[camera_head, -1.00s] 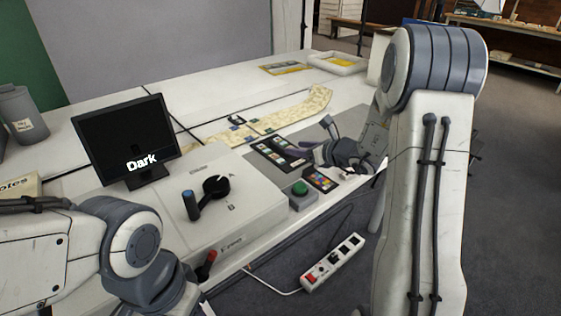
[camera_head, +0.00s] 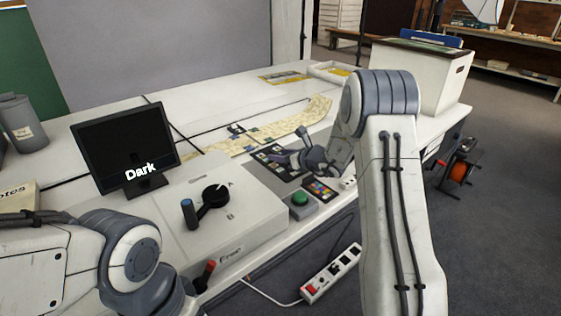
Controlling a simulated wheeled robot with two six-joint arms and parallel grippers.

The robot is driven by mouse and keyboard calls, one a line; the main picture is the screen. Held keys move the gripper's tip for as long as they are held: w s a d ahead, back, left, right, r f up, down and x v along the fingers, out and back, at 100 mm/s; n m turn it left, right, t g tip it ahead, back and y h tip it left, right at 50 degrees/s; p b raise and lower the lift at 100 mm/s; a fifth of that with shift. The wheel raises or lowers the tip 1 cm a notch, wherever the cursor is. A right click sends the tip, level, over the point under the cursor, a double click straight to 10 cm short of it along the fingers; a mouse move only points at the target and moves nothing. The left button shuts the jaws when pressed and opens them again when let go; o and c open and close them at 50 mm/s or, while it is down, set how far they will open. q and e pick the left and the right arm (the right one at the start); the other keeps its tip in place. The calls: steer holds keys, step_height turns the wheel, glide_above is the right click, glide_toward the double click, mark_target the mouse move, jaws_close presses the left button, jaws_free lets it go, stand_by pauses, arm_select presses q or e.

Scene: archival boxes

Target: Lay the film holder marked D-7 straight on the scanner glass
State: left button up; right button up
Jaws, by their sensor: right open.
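My right gripper (camera_head: 299,150) is open. Its fingers are over or beside dark film holders (camera_head: 268,154) that lie on a grey surface, and its near parts hide some of them. Whether it touches them I cannot tell. The holders carry small frames and coloured patches; no D-7 mark is readable. A smaller card with coloured squares (camera_head: 318,187) lies nearer the front edge. I cannot make out the scanner glass for certain. My left arm shows at the lower left, but its gripper is out of view.
A white machine (camera_head: 175,200) with a black knob marked A and B stands at centre left. A green button box (camera_head: 299,204) is beside it. A monitor (camera_head: 125,146) reads "Dark". A pale strip (camera_head: 318,106) lies behind. A white box (camera_head: 420,70) stands at right.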

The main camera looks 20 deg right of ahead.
jaws_close()
steer(key=shift+r, duration=0.15)
